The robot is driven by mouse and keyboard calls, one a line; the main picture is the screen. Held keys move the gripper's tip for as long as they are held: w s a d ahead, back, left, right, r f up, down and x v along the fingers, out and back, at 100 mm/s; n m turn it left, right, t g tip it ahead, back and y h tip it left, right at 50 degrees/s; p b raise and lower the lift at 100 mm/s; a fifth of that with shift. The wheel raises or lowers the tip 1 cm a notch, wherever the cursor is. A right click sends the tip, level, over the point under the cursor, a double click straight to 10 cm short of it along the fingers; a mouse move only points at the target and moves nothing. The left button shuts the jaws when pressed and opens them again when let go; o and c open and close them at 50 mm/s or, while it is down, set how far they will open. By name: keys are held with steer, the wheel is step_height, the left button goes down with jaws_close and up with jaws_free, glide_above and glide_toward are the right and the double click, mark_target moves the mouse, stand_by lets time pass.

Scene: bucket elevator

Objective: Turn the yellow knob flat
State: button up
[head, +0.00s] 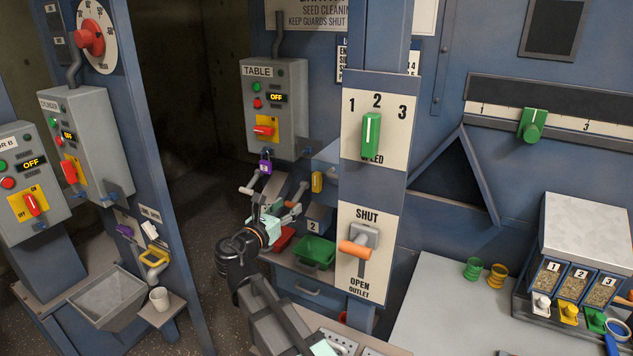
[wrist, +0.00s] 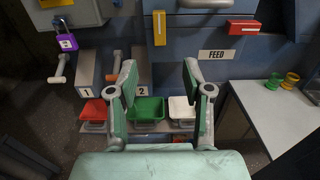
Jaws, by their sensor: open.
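The yellow knob (wrist: 159,27) is a narrow upright bar on a blue-grey panel, near the top middle of the wrist view. It also shows small and upright in the head view (head: 317,181). My gripper (wrist: 160,82) is open and empty, its two pale green fingers spread apart. In the wrist view the knob appears above and between the fingertips, apart from them. In the head view my gripper (head: 279,208) is to the left of and below the knob. Nothing hides the knob's front in the wrist view.
A red horizontal handle (wrist: 242,27) sits right of the knob, above a FEED label (wrist: 226,55). Red (wrist: 95,111), green (wrist: 149,110) and white (wrist: 182,108) trays lie below. Crank handles (wrist: 59,70) and a purple padlock (wrist: 67,42) are at left. A blue post (head: 372,200) stands right in the head view.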

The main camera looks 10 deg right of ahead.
mark_target(315, 182)
steer(key=p+x, duration=0.3)
steer(key=x, duration=1.3)
steer(key=shift+w+f+p, duration=0.1)
steer(key=shift+w+p, duration=0.15)
steer(key=shift+p, duration=0.15)
jaws_close()
